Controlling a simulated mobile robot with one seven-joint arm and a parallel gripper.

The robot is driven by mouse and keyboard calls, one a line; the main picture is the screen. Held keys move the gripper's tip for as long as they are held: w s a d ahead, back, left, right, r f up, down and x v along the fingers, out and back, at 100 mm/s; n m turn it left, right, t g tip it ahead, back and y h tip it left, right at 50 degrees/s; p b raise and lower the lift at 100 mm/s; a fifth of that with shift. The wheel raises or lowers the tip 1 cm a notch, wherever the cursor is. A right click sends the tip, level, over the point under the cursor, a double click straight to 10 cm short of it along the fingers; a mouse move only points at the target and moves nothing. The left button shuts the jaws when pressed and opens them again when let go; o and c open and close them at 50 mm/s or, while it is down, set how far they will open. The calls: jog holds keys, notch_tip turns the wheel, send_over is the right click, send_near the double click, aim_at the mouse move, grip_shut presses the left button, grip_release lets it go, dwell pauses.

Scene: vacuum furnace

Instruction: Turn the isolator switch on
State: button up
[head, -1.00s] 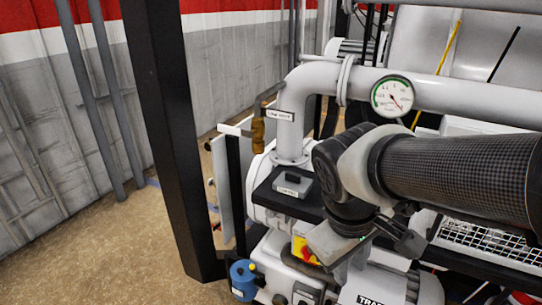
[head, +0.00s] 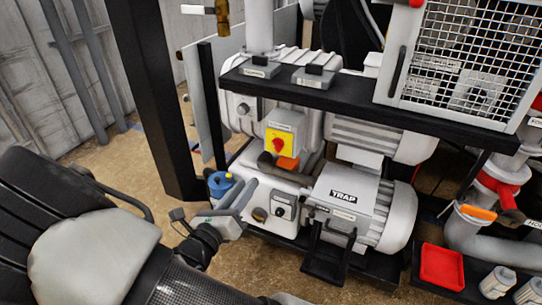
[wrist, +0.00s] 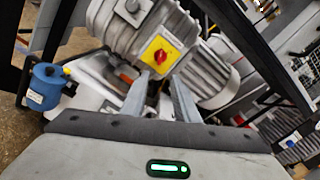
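The isolator switch (head: 278,144) is a red rotary knob on a yellow plate, on a grey box on the pump at mid-picture in the head view. It also shows in the wrist view (wrist: 160,56), upper middle, just beyond the fingertips. The exact angle of the knob is hard to read. My gripper (wrist: 160,84) shows two grey fingers standing apart with nothing between them, pointing towards the switch. In the head view my gripper (head: 238,200) is low and left of the switch, apart from it; its fingertips are hard to make out there.
An orange piece (head: 288,163) sits just under the switch. A blue canister (head: 220,184) stands left of the pump. A black post (head: 150,90) rises at the left. A black shelf (head: 350,105) overhangs the pump. The TRAP motor (head: 350,195) is at the right.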

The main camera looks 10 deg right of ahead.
aim_at(275, 147)
jog(key=b+x, duration=0.2)
jog(key=x, duration=1.5)
grip_shut()
